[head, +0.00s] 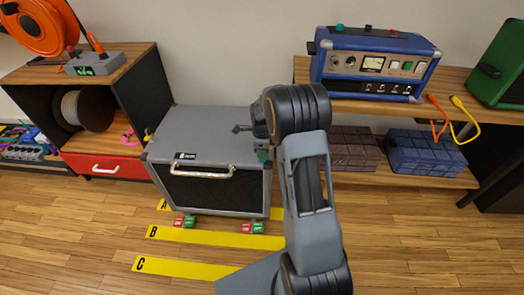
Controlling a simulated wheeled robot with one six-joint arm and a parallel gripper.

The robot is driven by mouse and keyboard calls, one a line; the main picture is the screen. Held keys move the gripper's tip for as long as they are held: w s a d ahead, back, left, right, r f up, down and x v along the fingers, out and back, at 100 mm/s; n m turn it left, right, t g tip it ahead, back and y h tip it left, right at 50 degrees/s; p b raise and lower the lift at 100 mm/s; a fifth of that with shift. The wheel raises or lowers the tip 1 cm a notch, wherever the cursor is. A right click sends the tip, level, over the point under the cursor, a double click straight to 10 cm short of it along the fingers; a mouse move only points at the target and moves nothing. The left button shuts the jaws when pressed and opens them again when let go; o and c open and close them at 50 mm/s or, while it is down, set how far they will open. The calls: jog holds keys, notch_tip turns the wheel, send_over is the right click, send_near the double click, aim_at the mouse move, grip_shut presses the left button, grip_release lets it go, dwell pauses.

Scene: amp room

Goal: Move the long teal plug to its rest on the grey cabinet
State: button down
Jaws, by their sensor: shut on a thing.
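The grey cabinet (200,128) stands on the floor left of centre, with a dark grille front and a pale handle. My gripper (262,146) is over the right part of its top, largely hidden by my own wrist. A small teal piece (263,156) shows just below the wrist at the cabinet's front right edge. It appears to be the long teal plug, held in my shut gripper; most of it is hidden. I cannot tell whether it touches the cabinet. The plug's rest cannot be made out.
A blue amp (372,65) stands on the right shelf (445,82), with brown and blue boxes below. An orange reel (38,25) and a grey power box (95,62) are on the left unit. Yellow floor strips (215,238) lie before the cabinet; nearby floor is mostly clear.

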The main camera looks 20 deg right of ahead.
jog(key=shift+f, duration=0.25)
dwell(0.4)
jog(key=c, duration=0.9)
grip_release()
jog(key=shift+r, duration=0.1)
